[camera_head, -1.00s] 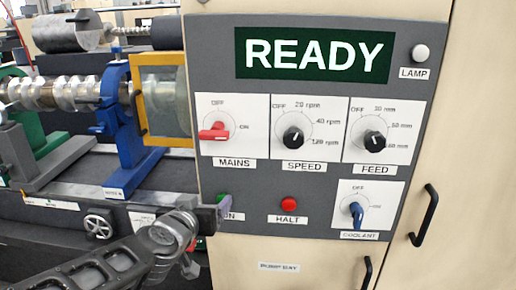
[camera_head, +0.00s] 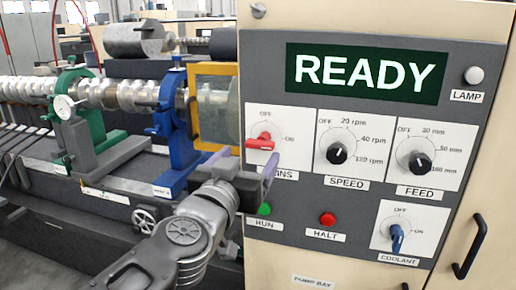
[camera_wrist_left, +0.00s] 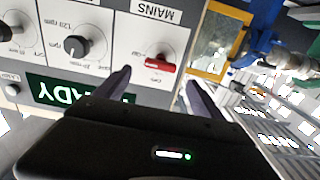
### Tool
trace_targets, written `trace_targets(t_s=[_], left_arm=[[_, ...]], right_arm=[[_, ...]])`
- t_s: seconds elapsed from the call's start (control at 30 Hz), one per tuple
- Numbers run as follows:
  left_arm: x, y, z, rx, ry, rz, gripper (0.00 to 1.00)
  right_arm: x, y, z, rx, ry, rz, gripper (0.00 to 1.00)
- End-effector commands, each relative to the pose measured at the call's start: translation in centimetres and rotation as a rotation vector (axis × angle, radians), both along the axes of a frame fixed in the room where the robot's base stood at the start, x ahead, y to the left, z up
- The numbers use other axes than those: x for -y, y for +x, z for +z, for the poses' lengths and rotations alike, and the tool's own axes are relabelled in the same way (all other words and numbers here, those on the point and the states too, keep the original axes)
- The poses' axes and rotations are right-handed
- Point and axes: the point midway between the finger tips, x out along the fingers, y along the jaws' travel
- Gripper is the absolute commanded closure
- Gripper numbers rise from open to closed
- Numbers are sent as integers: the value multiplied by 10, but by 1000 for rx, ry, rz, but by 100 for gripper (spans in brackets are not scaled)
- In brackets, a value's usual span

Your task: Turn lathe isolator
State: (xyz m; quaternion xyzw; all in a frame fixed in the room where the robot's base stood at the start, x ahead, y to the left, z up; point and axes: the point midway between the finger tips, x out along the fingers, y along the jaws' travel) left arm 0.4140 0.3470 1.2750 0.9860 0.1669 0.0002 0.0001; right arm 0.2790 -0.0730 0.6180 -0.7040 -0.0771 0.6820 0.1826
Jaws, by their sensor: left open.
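The red MAINS switch (camera_head: 260,143) is on a white plate at the upper left of the grey control panel (camera_head: 300,190). Its bar handle lies roughly level; I cannot tell which mark it points to. OFF is printed above and ON to its right. My left gripper (camera_head: 242,166) is open and empty, its fingers spread just below and around the switch's lower left, covering part of the MAINS label. In the left wrist view the red switch (camera_wrist_left: 160,65) shows upside down, ahead of the gap between the fingers (camera_wrist_left: 158,82), apart from both. My right gripper is out of view.
SPEED (camera_head: 337,155) and FEED (camera_head: 420,162) knobs sit right of the switch. Below are the green RUN button (camera_head: 264,209), red HALT button (camera_head: 327,219) and blue COOLANT knob (camera_head: 397,238). A yellow-framed guard (camera_head: 215,68) stands close on the left. The display (camera_head: 367,73) reads READY.

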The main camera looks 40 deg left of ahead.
Motion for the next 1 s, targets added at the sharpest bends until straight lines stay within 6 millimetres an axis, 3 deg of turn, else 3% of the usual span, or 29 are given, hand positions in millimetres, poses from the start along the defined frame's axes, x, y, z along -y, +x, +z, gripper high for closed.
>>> trace_targets(t_s=[0.43,0.8,1.0], left_arm=[[-18,55,-2,-1,-1,-1,22],[-21,61,-1,0,1,0,22],[-21,61,-1,0,1,0,37]], right_arm=[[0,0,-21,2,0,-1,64],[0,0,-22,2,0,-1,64],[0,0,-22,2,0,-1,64]])
